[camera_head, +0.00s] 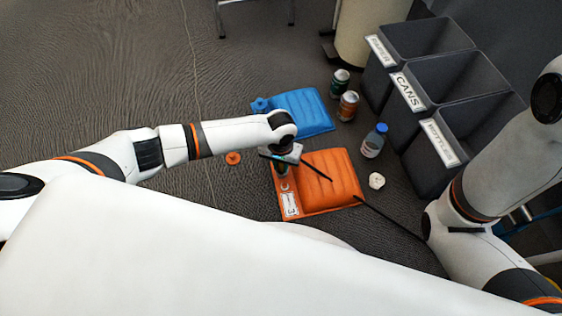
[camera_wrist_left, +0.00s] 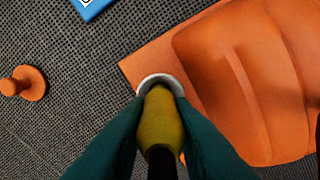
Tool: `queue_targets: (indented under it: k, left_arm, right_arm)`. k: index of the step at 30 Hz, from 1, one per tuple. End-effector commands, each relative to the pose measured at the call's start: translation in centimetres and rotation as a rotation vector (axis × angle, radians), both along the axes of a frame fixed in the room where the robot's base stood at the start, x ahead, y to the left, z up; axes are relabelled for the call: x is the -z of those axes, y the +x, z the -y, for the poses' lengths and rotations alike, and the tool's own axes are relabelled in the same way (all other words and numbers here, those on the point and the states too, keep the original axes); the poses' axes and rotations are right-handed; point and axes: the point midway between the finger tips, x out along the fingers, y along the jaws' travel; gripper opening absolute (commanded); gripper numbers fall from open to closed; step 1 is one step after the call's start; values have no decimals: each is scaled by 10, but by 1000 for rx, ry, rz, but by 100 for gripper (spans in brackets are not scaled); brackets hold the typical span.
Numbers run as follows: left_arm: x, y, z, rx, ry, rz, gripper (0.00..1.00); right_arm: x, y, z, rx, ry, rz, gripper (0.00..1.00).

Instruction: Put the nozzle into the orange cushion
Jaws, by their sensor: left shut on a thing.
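The orange cushion (camera_head: 330,180) lies flat on the dark floor, with a white label strip along its left side. My left gripper (camera_head: 283,172) is above the cushion's left edge. In the left wrist view its teal fingers (camera_wrist_left: 160,95) are shut on a yellow piece with a pale ring at its far end, which I take for the nozzle (camera_wrist_left: 160,122). The ring overlaps the orange cushion's edge (camera_wrist_left: 150,62) in that view; I cannot tell whether they touch. In the head view the nozzle is mostly hidden by my gripper. My right gripper does not show.
An orange plug (camera_head: 233,158) lies left of the cushion. A blue cushion (camera_head: 305,110) lies behind it. Two cans (camera_head: 348,105), a bottle (camera_head: 374,141) and a small white object (camera_head: 376,181) stand to the right, before dark sorting bins (camera_head: 450,150). The floor at left is clear.

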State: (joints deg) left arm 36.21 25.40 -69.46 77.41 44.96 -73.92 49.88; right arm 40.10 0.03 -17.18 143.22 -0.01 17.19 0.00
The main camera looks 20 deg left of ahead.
Motion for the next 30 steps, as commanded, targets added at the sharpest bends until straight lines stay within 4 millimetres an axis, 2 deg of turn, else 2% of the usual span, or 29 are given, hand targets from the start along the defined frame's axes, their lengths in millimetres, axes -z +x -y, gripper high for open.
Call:
queue_targets:
  k: [17,18,21,28,30]
  left_arm:
    - [6,0,0,-1,-1,0,0]
    - [6,0,0,0,-1,0,28]
    - [6,0,0,0,-1,0,44]
    - [6,0,0,0,-1,0,48]
    - [6,0,0,0,-1,0,60]
  right_arm:
    - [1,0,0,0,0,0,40]
    - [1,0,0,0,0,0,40]
    - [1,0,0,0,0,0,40]
    - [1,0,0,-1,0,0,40]
    - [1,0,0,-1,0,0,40]
